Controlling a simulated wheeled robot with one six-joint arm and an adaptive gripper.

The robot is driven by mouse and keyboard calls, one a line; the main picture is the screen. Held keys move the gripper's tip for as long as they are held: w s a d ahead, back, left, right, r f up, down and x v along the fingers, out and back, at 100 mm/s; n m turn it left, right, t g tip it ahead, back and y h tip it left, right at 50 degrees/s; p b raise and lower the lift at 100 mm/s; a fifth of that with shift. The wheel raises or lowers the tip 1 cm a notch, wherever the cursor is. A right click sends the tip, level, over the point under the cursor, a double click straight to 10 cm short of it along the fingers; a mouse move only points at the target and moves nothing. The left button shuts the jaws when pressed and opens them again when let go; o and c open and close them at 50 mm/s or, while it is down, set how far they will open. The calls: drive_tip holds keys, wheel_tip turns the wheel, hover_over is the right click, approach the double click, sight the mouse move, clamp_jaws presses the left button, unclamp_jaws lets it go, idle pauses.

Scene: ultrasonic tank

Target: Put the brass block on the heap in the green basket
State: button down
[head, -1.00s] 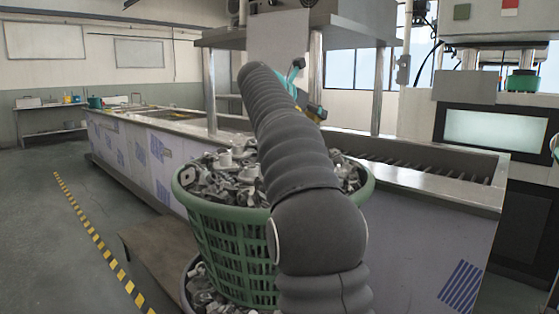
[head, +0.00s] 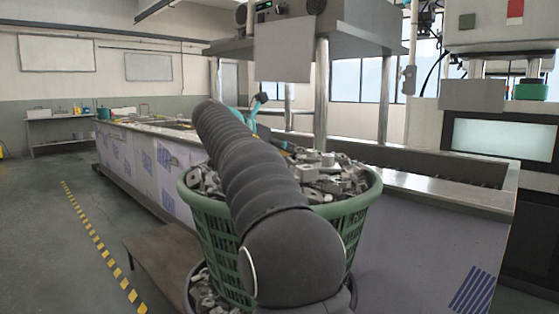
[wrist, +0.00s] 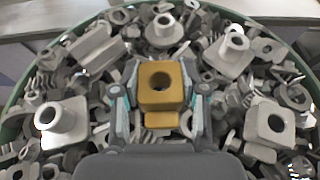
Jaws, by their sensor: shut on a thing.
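The brass block (wrist: 161,86), square with a round hole in its top, is in the middle of the wrist view. My gripper (wrist: 160,100) is shut on it, with a finger against each side. Below and around it in that view is the heap of grey metal parts (wrist: 90,45). I cannot tell whether the block touches the heap. In the head view the green basket (head: 215,232) is full of these parts, and my arm crosses in front of it. My gripper (head: 272,130) is mostly hidden behind my arm there.
A long steel tank (head: 425,182) runs behind the basket, with metal posts (head: 321,95) rising from it. A second container of parts (head: 205,290) is under the basket. A low brown platform (head: 155,255) stands at left, and the floor beyond is clear.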

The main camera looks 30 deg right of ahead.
drive_tip(key=shift+f+b, duration=0.45)
drive_tip(key=shift+f, duration=1)
drive_tip(key=shift+f, duration=0.15)
drive_tip(key=c, duration=0.6)
unclamp_jaws()
drive_tip(key=shift+f, duration=0.1)
drive_tip(key=shift+s+a+r, duration=0.1)
drive_tip(key=shift+a+r, duration=0.15)
drive_tip(key=shift+r, duration=0.05)
drive_tip(key=p+v, duration=0.1)
drive_tip(key=v, duration=1)
drive_tip(key=shift+s+a, duration=0.1)
drive_tip(key=shift+a, duration=0.15)
